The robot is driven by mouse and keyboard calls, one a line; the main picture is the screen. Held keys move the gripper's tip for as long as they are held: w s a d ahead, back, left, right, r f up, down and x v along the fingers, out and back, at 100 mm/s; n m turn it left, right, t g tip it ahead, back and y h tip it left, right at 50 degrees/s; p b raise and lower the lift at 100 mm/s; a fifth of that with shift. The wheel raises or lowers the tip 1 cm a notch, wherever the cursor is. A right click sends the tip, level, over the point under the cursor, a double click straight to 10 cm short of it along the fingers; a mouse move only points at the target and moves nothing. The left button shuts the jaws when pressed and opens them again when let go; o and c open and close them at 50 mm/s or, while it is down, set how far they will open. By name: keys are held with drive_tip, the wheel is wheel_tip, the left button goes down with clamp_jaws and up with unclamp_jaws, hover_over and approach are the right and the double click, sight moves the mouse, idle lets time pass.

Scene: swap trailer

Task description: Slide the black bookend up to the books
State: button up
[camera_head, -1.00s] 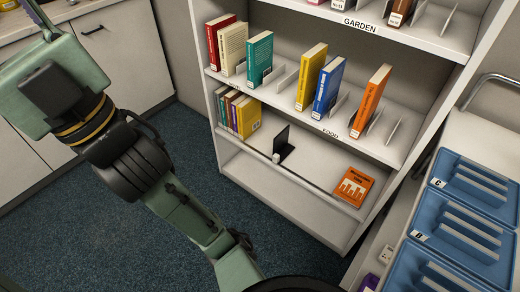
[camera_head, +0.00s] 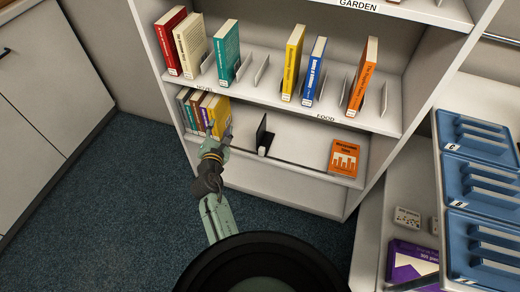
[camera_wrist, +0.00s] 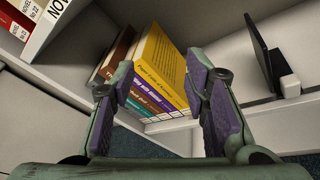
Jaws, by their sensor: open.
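The black bookend (camera_head: 261,134) stands upright on the lower shelf, with a small white block (camera_head: 262,151) at its front foot. It also shows at the upper right of the wrist view (camera_wrist: 262,50). The row of books (camera_head: 203,110) stands at the left end of that shelf, with a yellow book (camera_wrist: 160,65) at its right end. A gap of bare shelf lies between the yellow book and the bookend. My gripper (camera_head: 220,132) is open and empty in front of the yellow book. In the wrist view its fingers (camera_wrist: 165,95) spread in front of the books.
An orange book (camera_head: 344,157) lies on the lower shelf at the right. The upper shelf (camera_head: 255,93), with several upright books, is above my gripper. Blue trays (camera_head: 470,195) and a purple box (camera_head: 405,258) are on a cart at the right.

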sight(261, 151)
drive_tip(key=s+d+f+n+g+h, duration=0.1)
drive_tip(key=s+d+f+n+h, duration=0.15)
drive_tip(key=d+f, duration=0.35)
drive_tip(key=s+d+f+n+g+h, duration=0.25)
drive_tip(key=d+f, duration=0.25)
drive_tip(key=f, duration=0.3)
drive_tip(key=shift+m+t+y, duration=0.25)
drive_tip(key=shift+m+y, duration=0.25)
drive_tip(key=x, duration=0.9)
drive_tip(key=shift+w+f, duration=0.1)
drive_tip(key=shift+w, duration=0.25)
drive_tip(key=shift+c, duration=0.2)
clamp_jaws()
